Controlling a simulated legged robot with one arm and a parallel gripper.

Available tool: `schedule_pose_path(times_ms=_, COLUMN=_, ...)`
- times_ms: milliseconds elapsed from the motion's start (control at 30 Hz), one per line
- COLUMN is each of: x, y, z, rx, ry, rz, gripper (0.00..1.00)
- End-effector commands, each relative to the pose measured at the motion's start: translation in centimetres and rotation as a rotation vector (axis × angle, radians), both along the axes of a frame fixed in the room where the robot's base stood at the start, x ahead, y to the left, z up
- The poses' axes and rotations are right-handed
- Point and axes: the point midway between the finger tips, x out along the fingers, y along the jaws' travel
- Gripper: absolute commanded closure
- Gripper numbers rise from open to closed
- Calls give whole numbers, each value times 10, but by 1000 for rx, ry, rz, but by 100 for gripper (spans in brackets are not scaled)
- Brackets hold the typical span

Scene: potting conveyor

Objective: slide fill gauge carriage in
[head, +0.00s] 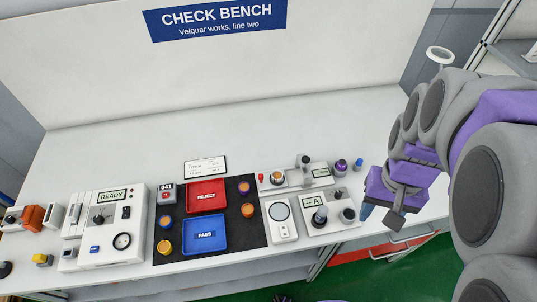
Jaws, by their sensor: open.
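A low pale fixture (290,187) with a small display stands at the back right of the bench's row of equipment. A grey upright block (304,161) on it looks like the gauge carriage, but its label is too small to read. A small orange-topped piece (277,178) sits to the left of the block on the same fixture. How far the block has slid cannot be told. My gripper (382,215) is open and empty, to the right of the fixture and apart from it, near the bench's right end.
A device marked A (345,224) with dark knobs lies between the fixture and the front edge. Purple (341,166) and blue-topped (358,165) pieces stand right of the fixture. Red REJECT (220,187) and blue PASS (221,247) trays lie left. The bench's back is clear.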

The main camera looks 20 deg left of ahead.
Motion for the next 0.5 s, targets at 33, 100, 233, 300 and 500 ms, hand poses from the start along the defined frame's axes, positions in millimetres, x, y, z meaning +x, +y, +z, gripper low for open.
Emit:
schedule_pose_path(times_ms=33, x=19, y=9, z=1, rx=-7, ry=-5, rz=22, gripper=54)
schedule_pose_path(times_ms=100, x=44, y=24, z=1, rx=-10, ry=-17, rz=54, gripper=54)
schedule_pose_path(times_ms=233, x=86, y=57, z=-5, rx=-15, ry=-37, rz=126, gripper=54)
schedule_pose_path(times_ms=300, x=108, y=79, z=-9, rx=-16, ry=-50, rz=172, gripper=54)
schedule_pose_path(times_ms=500, x=153, y=155, z=-32, rx=-1, ry=-69, rz=321, gripper=54)
